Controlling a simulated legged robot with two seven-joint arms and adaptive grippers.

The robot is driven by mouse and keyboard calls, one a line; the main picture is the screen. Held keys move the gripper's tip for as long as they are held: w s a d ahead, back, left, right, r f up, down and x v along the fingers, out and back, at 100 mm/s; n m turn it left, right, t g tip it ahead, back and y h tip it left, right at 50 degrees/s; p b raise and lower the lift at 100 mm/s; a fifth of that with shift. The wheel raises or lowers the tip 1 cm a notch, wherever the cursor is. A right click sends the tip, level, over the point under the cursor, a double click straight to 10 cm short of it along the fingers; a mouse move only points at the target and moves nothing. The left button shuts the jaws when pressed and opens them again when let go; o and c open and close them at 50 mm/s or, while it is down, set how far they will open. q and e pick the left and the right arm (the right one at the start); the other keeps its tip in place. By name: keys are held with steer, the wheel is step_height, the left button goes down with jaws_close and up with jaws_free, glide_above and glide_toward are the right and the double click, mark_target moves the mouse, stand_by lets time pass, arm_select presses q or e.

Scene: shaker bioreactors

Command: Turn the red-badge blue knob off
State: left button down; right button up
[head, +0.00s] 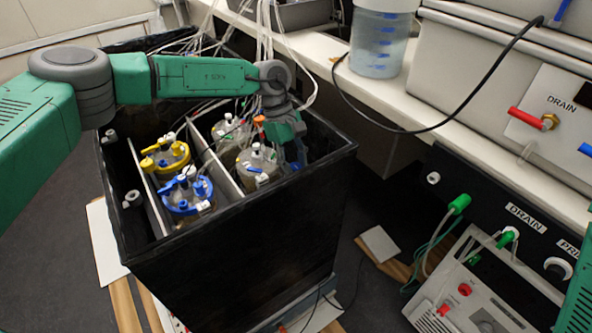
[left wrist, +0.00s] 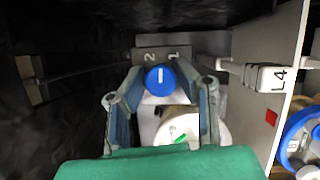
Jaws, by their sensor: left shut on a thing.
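My left gripper (head: 296,158) reaches down into the right side of the black box (head: 230,235). In the left wrist view its two fingers (left wrist: 160,80) close on either side of a blue knob (left wrist: 160,78) with a white line running nearly straight up. A white round part (left wrist: 180,130) with a green mark sits just below the knob. A small red badge (left wrist: 271,117) shows on the pale partition to the right. The knob is hidden behind the gripper in the head view. My right gripper is not in view.
Yellow-topped (head: 165,155) and blue-topped (head: 187,192) vessels stand left of the divider. Clear-topped vessels (head: 257,165) stand close left of my gripper. Tubes hang over the box's back. A block labelled L4 (left wrist: 272,77) juts in at right.

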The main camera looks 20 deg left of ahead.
arm_select(q)
steer(key=m+b, duration=0.1)
steer(key=m, duration=0.1)
steer(key=m+g+y+b, duration=0.1)
steer(key=m, duration=0.1)
steer(key=shift+w+a+f+m, duration=0.1)
steer(key=shift+w+a+m, duration=0.1)
steer(key=shift+m, duration=0.1)
steer(key=m+y, duration=0.1)
steer(key=m, duration=0.1)
steer(key=m+g+b, duration=0.1)
steer(key=m, duration=0.1)
steer(key=shift+d+m+y, duration=0.1)
steer(key=shift+m+y, duration=0.2)
steer(key=shift+y, duration=0.1)
steer(key=m+y, duration=0.1)
steer(key=m, duration=0.2)
steer(key=shift+m, duration=0.3)
steer(key=m+y, duration=0.2)
steer(key=m, duration=0.2)
steer(key=shift+r, duration=0.2)
steer(key=shift+d+m, duration=0.1)
steer(key=shift+m, duration=0.2)
steer(key=c, duration=1.4)
jaws_free()
steer(key=shift+o, duration=0.7)
steer(key=shift+w+f, duration=0.1)
steer(key=shift+f, duration=0.05)
